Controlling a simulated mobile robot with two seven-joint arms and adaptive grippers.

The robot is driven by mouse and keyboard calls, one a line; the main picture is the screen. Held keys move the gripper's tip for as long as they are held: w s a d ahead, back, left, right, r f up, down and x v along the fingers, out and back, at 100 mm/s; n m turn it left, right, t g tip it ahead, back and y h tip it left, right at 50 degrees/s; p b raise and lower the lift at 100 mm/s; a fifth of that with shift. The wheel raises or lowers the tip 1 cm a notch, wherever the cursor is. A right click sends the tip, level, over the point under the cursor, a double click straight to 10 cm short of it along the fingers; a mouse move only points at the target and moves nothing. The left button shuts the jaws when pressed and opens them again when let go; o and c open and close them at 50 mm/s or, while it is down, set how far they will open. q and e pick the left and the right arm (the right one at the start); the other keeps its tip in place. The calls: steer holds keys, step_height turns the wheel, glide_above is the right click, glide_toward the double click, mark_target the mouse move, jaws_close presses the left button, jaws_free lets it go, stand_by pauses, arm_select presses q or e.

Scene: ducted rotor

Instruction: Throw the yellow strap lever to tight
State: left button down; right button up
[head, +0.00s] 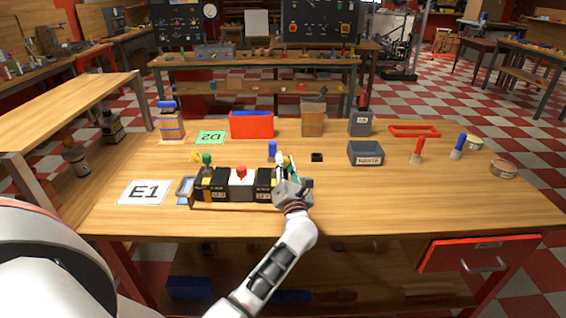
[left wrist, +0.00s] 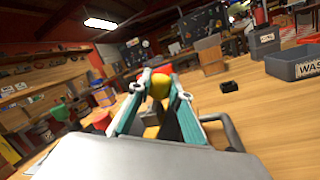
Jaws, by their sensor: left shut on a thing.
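The device with black boxes (head: 218,186) stands on the workbench, with a green knob (head: 207,159) at its left end and a red knob (head: 241,171) on a white block. The lever's lower part and the strap are hidden by the gripper. My right gripper is out of view.
A red bin (head: 251,127) and a wooden block (head: 313,121) stand behind. A grey bin (head: 366,154) and a small black block (head: 317,157) are to the right. A blue-handled item (head: 272,149) stands close behind the gripper. The E1 card (head: 144,193) lies left. The front right is clear.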

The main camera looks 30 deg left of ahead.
arm_select(q)
steer(key=shift+d, duration=0.1)
stand_by(0.4)
steer(key=c, duration=1.8)
jaws_free()
steer(key=v, duration=1.2)
steer(key=shift+f, duration=0.1)
